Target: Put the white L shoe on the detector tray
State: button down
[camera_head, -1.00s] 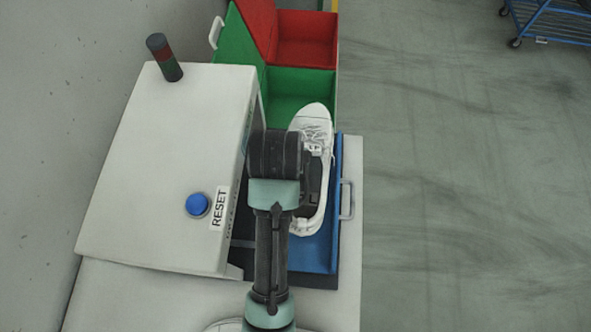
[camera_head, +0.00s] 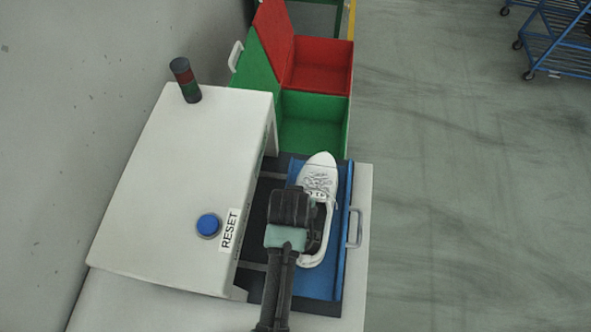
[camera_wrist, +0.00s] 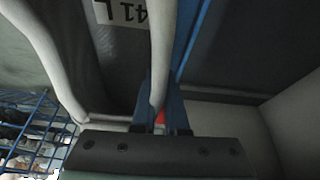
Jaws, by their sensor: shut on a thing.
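The white shoe (camera_head: 317,174) is over the blue detector tray (camera_head: 315,286), toe pointing away and heel toward me. It lies within the tray's outline, but I cannot tell whether its sole touches the tray. My gripper (camera_wrist: 161,118) is shut on the shoe's side wall. In the head view my wrist hides part of the shoe's left side and the fingertips.
The white detector housing (camera_head: 180,180) with a blue reset button (camera_head: 208,225) and a signal lamp (camera_head: 186,80) stands left of the tray. A green bin (camera_head: 313,122) and a red bin (camera_head: 320,66) are beyond. A blue rack (camera_head: 555,50) stands far right. The floor between is clear.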

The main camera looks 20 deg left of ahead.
jog(key=shift+f, duration=0.1)
jog(key=c, duration=0.9)
grip_release()
jog(key=shift+c, duration=0.2)
jog(key=v, duration=1.2)
jog(key=shift+w, duration=0.1)
